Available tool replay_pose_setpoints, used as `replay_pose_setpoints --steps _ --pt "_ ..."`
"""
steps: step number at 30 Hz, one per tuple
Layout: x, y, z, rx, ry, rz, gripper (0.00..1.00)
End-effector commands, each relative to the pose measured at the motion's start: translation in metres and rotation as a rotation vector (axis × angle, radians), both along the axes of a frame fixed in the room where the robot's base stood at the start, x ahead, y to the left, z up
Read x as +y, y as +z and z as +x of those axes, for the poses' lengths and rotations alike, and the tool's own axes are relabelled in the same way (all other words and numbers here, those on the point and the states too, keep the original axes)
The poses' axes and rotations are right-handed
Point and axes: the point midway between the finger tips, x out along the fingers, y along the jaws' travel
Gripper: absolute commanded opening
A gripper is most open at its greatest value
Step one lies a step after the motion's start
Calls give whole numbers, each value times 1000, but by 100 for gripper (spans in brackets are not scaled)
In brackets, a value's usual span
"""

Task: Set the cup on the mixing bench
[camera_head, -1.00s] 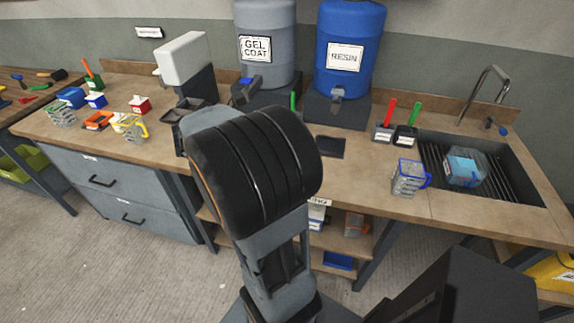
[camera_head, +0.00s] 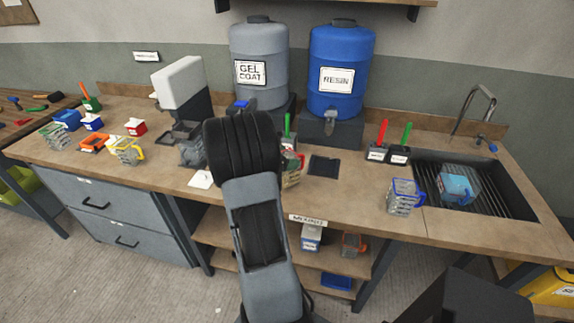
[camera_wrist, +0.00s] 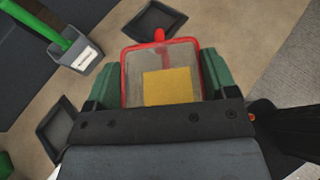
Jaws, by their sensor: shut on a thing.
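In the wrist view my gripper (camera_wrist: 159,76) has its green fingers shut on either side of a clear cup with a red rim (camera_wrist: 134,72). A yellow square (camera_wrist: 168,88) shows within the cup's outline. In the head view my arm hides most of the gripper; a small part of the cup (camera_head: 293,170) shows at the arm's right edge, over the mixing bench (camera_head: 345,203). Whether the cup touches the bench top I cannot tell.
Dark square pads (camera_wrist: 158,18) lie near the cup. Gel coat (camera_head: 259,65) and resin (camera_head: 340,75) drums stand behind. Red and green tools stand in holders (camera_head: 390,153). A blue-handled cup (camera_head: 404,197) stands left of the sink (camera_head: 500,190). Bench front is clear.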

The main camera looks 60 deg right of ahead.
Motion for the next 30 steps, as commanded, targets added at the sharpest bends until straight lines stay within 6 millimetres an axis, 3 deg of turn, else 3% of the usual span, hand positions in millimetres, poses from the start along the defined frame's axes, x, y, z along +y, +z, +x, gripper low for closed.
replay_pose_setpoints --steps 8,15,28,29,30 --pt "-8 -10 1 1 -1 -1 23" --pt "-9 -39 1 2 0 0 23" --pt "-9 -46 1 0 0 -1 23" --pt "-9 -46 1 0 0 0 79" --pt "-9 -45 1 0 0 0 83"
